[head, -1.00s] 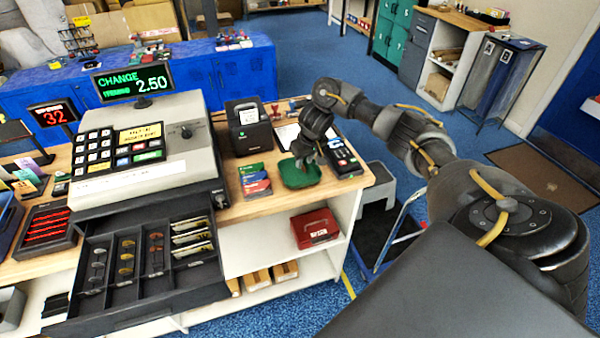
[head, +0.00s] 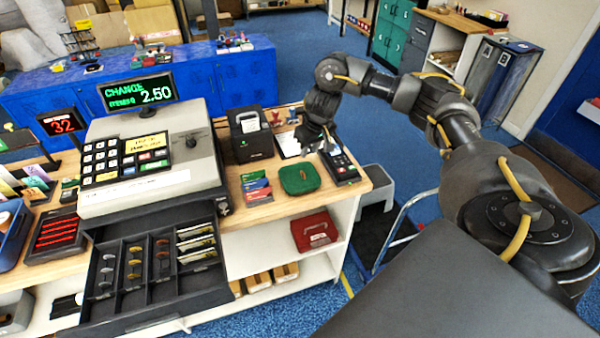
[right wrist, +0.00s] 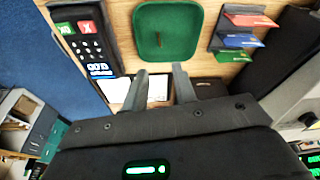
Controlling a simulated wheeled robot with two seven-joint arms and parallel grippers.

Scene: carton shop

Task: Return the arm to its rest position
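My right gripper (head: 316,138) hangs above the counter, behind and slightly right of the green tray (head: 299,178). In the right wrist view its two fingers (right wrist: 160,85) stand apart with nothing between them, so it is open and empty. My right arm (head: 440,110) reaches in from the right edge over the counter's right end. My left gripper is not in view.
The card terminal (head: 338,162) lies close by the right gripper. A black printer (head: 250,134), a card rack (head: 256,188) and the cash register (head: 150,160) with its drawer (head: 160,275) open stand to the left. A red box (head: 315,230) sits on the shelf below.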

